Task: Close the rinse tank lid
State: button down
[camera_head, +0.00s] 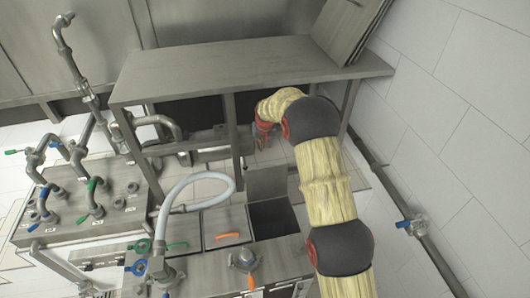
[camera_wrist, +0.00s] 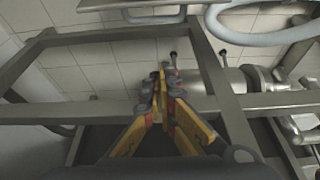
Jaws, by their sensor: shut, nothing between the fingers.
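A grey metal lid (camera_head: 267,183) stands raised at the back of an open, dark tank (camera_head: 274,218) in the head view; I take this to be the rinse tank lid, though no label is readable. A neighbouring lid with an orange handle (camera_head: 227,236) lies shut to its left. My gripper (camera_head: 263,142) is behind and above the raised lid, near the frame under the steel table, and partly hidden by my arm. In the wrist view my gripper (camera_wrist: 161,78) has its yellow and grey fingers together, with nothing between them. The lid is not clearly identifiable there.
A steel table (camera_head: 230,72) stands behind the tank, its legs and rails close around my gripper. A grey rail (camera_wrist: 90,110) crosses the wrist view. A pale hose (camera_head: 200,180) loops left of the lid. Valves and pipes (camera_head: 95,190) crowd the left; a tiled wall (camera_head: 455,110) bounds the right.

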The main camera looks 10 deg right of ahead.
notch_tip(320, 180, down, 9)
jog(key=p, duration=0.3)
jog(key=shift+s, duration=0.35)
jog(key=shift+d, duration=0.1)
dwell(0.5)
